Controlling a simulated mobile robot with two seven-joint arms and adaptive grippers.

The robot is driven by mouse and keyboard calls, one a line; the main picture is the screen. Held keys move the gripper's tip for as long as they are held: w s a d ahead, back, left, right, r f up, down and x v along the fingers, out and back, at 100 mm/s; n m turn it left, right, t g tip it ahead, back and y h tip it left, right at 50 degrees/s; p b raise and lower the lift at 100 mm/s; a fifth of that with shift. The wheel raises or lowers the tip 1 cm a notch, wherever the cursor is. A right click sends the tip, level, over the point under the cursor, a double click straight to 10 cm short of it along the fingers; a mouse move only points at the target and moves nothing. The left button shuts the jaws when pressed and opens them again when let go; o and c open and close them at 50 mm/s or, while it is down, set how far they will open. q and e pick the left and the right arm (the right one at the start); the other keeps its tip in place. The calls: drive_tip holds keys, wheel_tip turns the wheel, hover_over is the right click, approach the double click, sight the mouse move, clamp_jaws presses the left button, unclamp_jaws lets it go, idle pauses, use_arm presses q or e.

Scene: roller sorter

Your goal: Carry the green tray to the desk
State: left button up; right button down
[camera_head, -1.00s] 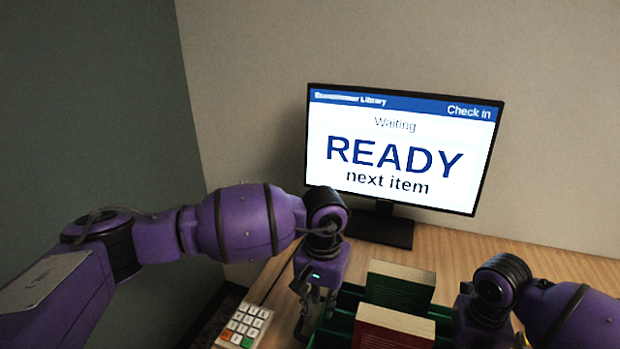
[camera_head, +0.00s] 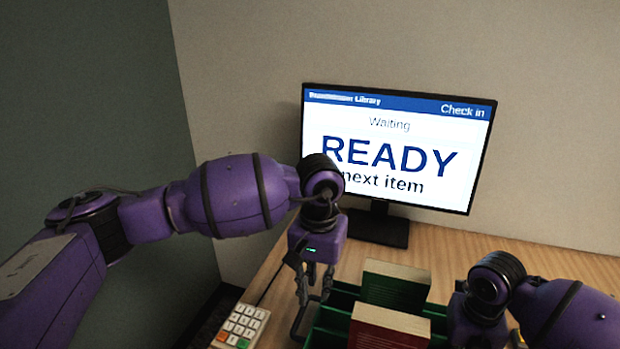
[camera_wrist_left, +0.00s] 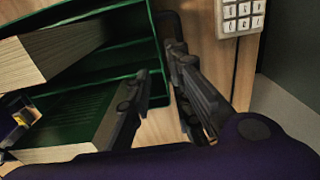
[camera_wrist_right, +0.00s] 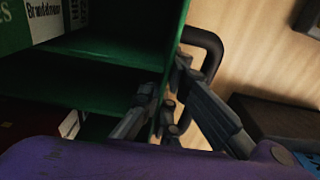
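The green tray (camera_head: 335,318) rests on the wooden desk (camera_head: 450,256) with several books standing in it. It also shows in the left wrist view (camera_wrist_left: 125,58) and the right wrist view (camera_wrist_right: 130,40). My left gripper (camera_head: 313,293) is open and empty, above the dark handle (camera_head: 298,322) on the tray's left side; its fingers (camera_wrist_left: 156,62) are apart in the left wrist view. My right gripper (camera_wrist_right: 166,80) is open, its fingers apart near the tray's wall and black handle (camera_wrist_right: 212,45). In the head view the right fingers are mostly cut off.
A monitor (camera_head: 390,150) stands behind the tray. A white keypad (camera_head: 240,326) lies to the left of the tray, near the desk's left edge. Bare desk shows right of the monitor stand (camera_head: 375,228). A wall closes off the back.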

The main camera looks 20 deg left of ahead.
use_arm(q)
wheel_tip(320, 180, up, 3)
idle(0.5)
drive_tip(key=shift+a, duration=0.1)
drive_tip(key=a+r, duration=0.5)
drive_tip(key=a, duration=0.4)
idle(0.7)
use_arm(e)
drive_tip(key=c, duration=2.1)
unclamp_jaws()
drive_tip(key=shift+r, duration=0.1)
